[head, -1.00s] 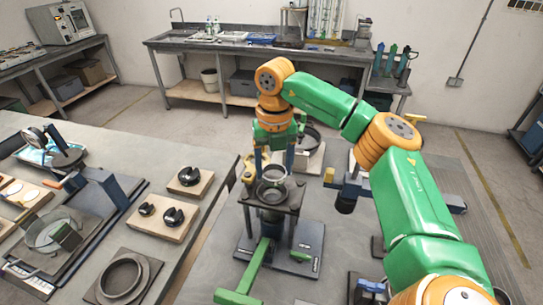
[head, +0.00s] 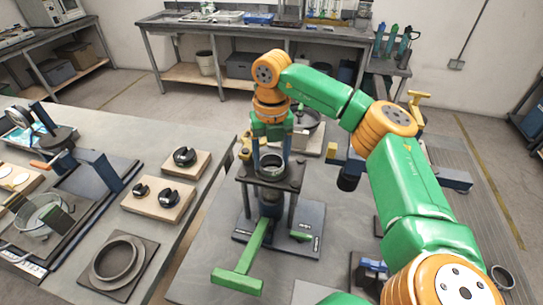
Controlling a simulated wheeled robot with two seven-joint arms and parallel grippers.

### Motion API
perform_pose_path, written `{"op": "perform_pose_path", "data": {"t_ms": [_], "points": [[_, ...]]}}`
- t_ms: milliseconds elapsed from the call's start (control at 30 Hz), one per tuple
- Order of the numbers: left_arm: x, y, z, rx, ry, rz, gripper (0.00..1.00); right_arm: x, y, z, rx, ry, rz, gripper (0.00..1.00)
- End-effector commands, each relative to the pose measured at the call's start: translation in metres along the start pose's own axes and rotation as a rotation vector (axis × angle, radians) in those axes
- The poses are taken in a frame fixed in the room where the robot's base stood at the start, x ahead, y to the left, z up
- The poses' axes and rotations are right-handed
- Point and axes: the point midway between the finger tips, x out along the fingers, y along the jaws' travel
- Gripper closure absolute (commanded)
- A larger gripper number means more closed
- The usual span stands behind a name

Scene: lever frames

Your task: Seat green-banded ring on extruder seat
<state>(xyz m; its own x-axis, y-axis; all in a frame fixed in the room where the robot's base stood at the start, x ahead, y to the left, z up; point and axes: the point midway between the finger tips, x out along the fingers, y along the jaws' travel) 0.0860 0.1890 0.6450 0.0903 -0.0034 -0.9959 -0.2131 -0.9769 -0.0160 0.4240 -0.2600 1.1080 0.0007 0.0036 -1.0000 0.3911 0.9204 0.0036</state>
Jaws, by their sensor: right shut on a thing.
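My right gripper (head: 271,152) points straight down above the extruder stand. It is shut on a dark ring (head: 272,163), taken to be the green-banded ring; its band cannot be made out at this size. The ring is right over the round extruder seat (head: 270,174) in the middle of the stand's dark top plate (head: 291,182). Ring and seat overlap in the head view, so I cannot tell whether the ring is fully down or slightly above. My left gripper is out of view.
A green lever (head: 245,262) runs forward from the stand's base. The left table holds a large ring on a square plate (head: 119,262) and wooden blocks with black parts (head: 158,201). A round pot (head: 306,120) stands behind the gripper. My right arm covers the right side.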

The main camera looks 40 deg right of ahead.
Motion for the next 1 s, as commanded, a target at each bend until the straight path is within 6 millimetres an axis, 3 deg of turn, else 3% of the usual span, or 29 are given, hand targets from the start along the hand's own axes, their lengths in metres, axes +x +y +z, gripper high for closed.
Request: {"op": "perform_pose_path", "data": {"t_ms": [1000], "points": [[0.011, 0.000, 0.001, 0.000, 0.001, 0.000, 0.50, 0.019, 0.000, -0.002, -0.001, 0.011, -0.002, 0.91]]}}
